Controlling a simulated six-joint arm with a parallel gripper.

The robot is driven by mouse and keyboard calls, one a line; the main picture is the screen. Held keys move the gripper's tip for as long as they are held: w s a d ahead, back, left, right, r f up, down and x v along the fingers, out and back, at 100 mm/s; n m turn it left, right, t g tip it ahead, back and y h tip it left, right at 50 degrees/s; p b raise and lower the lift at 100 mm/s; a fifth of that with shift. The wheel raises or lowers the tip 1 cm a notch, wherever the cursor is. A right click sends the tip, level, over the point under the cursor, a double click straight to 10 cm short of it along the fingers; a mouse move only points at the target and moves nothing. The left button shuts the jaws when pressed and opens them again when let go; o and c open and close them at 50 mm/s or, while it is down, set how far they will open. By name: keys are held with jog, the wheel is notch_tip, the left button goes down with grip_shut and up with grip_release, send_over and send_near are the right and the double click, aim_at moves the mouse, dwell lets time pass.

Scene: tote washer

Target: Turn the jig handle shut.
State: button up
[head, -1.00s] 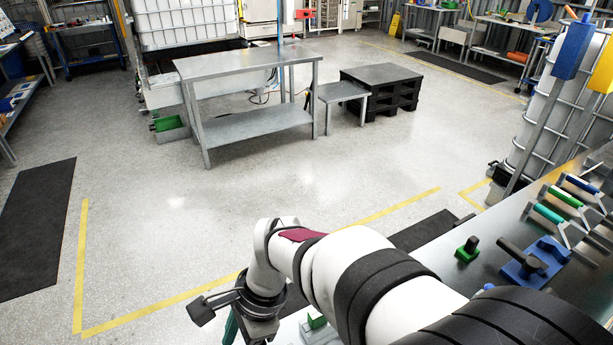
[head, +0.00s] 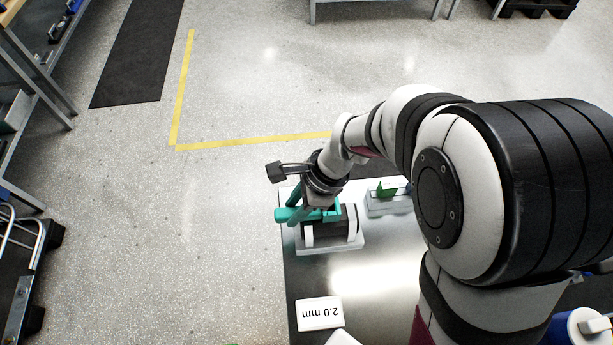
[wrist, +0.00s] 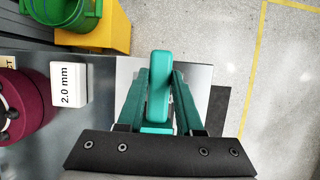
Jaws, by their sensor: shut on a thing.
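The jig in the head view has a pale base (head: 335,249) and a dark rounded body (head: 331,232) between white end pieces. In the head view the similar teal colours make fingers and handle hard to separate, and my wrist hides part of the jig.
A white block marked "2.0 mm" (head: 320,314) stands on the steel bench (head: 375,265). A green piece on a pale base (head: 388,188) is just right of the jig. The wrist view shows a maroon round part (wrist: 22,100) and a yellow box (wrist: 108,35). Open floor lies left.

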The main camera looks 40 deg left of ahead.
grip_shut()
dwell(0.9)
jog(key=w+m+t, duration=0.6)
jog(key=w+m, duration=0.3)
jog(key=m, duration=0.7)
jog(key=shift+a+m, duration=0.3)
dwell(0.3)
jog(key=shift+w, duration=0.1)
dwell(0.3)
jog(key=o, duration=0.9)
grip_release()
